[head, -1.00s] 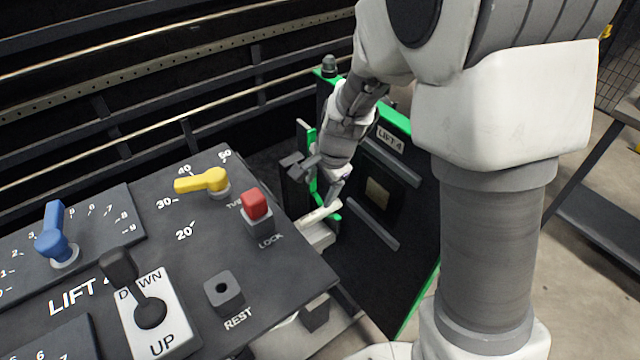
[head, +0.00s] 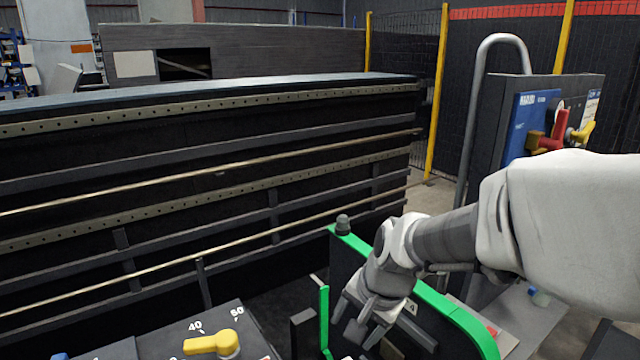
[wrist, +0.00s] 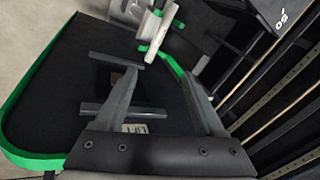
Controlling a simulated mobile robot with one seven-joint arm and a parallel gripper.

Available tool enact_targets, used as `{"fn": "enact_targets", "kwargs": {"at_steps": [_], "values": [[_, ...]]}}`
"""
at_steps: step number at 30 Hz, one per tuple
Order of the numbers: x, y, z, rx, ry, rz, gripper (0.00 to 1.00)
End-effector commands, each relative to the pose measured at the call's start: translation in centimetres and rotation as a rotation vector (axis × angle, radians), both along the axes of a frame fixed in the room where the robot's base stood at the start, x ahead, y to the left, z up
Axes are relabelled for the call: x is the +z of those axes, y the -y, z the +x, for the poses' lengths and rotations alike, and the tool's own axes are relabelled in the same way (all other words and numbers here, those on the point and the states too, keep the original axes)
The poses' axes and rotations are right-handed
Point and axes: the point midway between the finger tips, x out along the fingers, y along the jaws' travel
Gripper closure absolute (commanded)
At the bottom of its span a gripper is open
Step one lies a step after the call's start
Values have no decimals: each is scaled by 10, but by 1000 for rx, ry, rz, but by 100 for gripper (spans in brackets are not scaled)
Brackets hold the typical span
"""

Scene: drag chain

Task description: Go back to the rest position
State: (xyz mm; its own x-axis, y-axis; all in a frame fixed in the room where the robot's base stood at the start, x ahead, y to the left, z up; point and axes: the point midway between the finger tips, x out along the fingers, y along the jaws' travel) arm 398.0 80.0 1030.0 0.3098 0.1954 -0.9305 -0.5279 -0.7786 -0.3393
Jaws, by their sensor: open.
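My gripper (head: 358,328) is open and empty in the head view. It points down in front of the green-edged black panel (head: 455,315), beside the panel's top edge. In the wrist view, the two fingers of my gripper (wrist: 158,77) are spread apart, with nothing held between them. The same green-edged panel (wrist: 50,85) lies below and to the left of the fingers, with two grey bars and a brown square on its face. I cannot tell whether the fingers touch it.
The control console with its yellow lever (head: 212,343) shows at the bottom edge. A dark slatted structure (head: 230,130) fills the left. A second control panel (head: 540,115) with red and yellow handles stands at right, beside a bent grey pipe (head: 465,150).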

Motion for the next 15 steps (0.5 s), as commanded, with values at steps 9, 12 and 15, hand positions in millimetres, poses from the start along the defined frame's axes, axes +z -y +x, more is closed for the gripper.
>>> {"fn": "enact_targets", "kwargs": {"at_steps": [9,12,15], "values": [[90,40,-72,277,144,-163,29],[109,52,-95,354,178,-234,29],[123,63,-117,421,204,-305,29]]}}
